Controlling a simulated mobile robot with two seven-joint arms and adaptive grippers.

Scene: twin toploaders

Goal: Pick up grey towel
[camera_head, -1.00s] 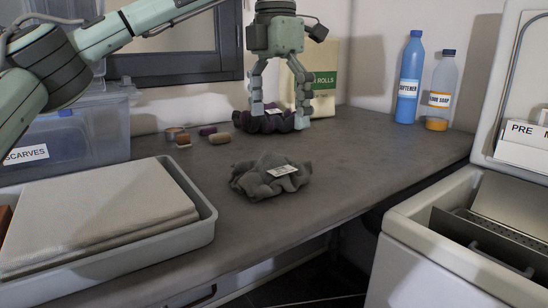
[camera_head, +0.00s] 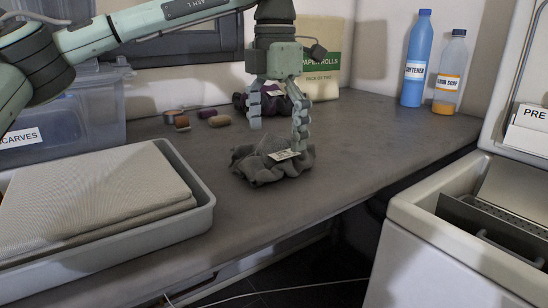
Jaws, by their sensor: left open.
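The grey towel (camera_head: 262,169) lies crumpled on the counter in the middle of the view, with a white tag (camera_head: 284,155) on top. My left gripper (camera_head: 277,138) points down above the far side of the towel, its fingers spread and empty. Its right fingertip overlaps the tag in the picture; I cannot tell whether it touches. Its left fingertip is above the counter behind the towel. My right gripper does not show.
A grey tray (camera_head: 200,215) with folded cloth stands at front left. A dark purple bundle (camera_head: 240,102) and several small rolls (camera_head: 219,121) lie behind. A blue softener bottle (camera_head: 416,60) and soap bottle (camera_head: 450,75) stand back right. An open washer (camera_head: 440,200) is at right.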

